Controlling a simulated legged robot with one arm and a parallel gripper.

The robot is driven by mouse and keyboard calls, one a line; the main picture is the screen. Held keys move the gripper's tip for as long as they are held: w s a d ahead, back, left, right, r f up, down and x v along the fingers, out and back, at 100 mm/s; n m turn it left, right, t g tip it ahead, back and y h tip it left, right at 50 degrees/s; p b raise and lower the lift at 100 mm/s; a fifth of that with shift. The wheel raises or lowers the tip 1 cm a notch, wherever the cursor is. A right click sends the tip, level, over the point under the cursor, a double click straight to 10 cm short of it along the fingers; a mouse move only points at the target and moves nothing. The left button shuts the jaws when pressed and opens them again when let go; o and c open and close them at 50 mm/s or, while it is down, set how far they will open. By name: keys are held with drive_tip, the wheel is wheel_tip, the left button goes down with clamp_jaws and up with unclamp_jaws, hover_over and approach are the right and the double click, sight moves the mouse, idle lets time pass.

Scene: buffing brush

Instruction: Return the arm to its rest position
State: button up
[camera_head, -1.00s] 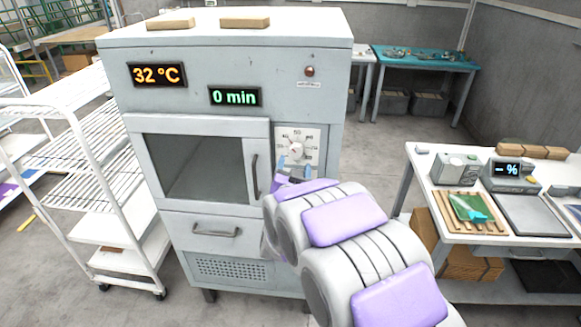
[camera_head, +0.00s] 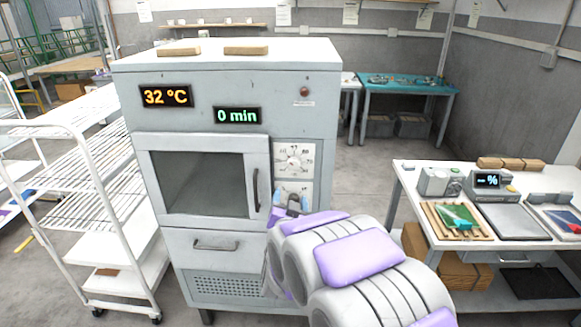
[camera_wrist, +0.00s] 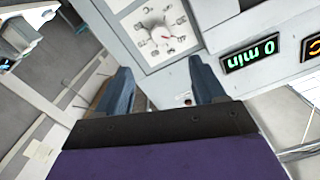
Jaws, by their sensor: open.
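My arm reaches from the bottom right of the head view toward the front of a grey oven cabinet (camera_head: 225,75). My gripper (camera_head: 291,193) is in front of the oven's lower dial panel, right of the door handle. In the wrist view my gripper (camera_wrist: 160,82) shows two blue-grey fingers spread apart with nothing between them. A round dial (camera_wrist: 163,32) lies beyond the fingertips, apart from them; it is also in the head view (camera_head: 294,158). The lower dial is partly hidden by my gripper.
The oven door (camera_head: 203,175) is shut, with its handle close to my gripper. A white wire rack cart (camera_head: 98,185) stands at the left. A white workbench (camera_head: 420,190) with instruments stands at the right. Floor between oven and bench is clear.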

drive_tip(key=s+d+f+n+g, duration=0.1)
drive_tip(key=s+d+g, duration=0.4)
drive_tip(key=s, duration=1.1)
drive_tip(key=s+d+f+n+g, duration=0.1)
drive_tip(key=s+d+g, duration=0.4)
drive_tip(key=s, duration=1.1)
drive_tip(key=s+d+f+n+g, duration=0.2)
drive_tip(key=s+d+g, duration=0.3)
drive_tip(key=s+g, duration=0.4)
drive_tip(key=s, duration=0.7)
drive_tip(key=shift+s+y, duration=0.2)
drive_tip(key=shift+y, duration=0.1)
drive_tip(key=shift+w, duration=0.1)
